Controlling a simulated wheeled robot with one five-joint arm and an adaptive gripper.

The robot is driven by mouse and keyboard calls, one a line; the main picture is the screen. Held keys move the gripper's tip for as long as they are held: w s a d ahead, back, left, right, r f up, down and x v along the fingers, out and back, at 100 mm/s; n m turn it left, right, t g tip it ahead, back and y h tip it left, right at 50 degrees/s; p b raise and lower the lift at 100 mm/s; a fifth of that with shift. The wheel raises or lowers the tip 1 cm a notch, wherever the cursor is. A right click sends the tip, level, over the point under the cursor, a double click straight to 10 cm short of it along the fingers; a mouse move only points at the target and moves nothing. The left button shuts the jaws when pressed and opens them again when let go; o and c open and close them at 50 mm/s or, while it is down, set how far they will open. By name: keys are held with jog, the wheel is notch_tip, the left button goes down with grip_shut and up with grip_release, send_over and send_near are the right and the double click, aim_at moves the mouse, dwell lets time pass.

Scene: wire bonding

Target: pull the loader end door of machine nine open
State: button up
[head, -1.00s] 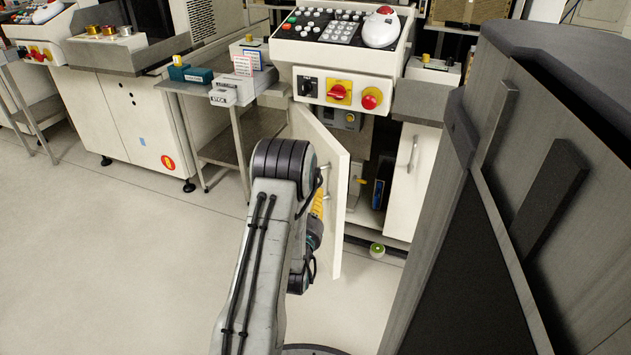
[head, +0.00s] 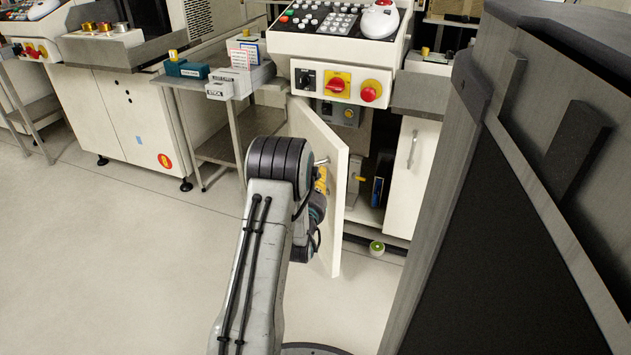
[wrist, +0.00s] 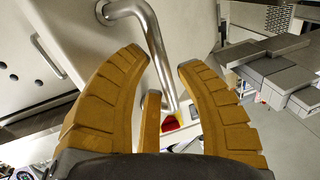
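The loader end door (head: 312,122) is a cream panel under the control panel of the machine in the middle. It stands swung partly open, with the cabinet inside showing to its right. Its metal bar handle (wrist: 152,45) crosses the upper middle of the wrist view; its end (head: 321,162) shows beside my arm in the head view. My gripper (wrist: 163,62) has yellow fingers spread apart, with the handle running between them and clear gaps on both sides. In the head view the gripper (head: 320,182) is mostly hidden behind my wrist, against the door's face.
A grey cabinet (head: 540,150) stands close on the right. A side table (head: 218,150) is left of the door. A second cream door (head: 411,170) with a handle is shut at the right. A small green-topped round item (head: 377,248) lies on the floor. Floor at left is clear.

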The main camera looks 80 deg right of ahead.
jog(key=shift+d, duration=0.3)
jog(key=shift+c, duration=0.2)
grip_shut()
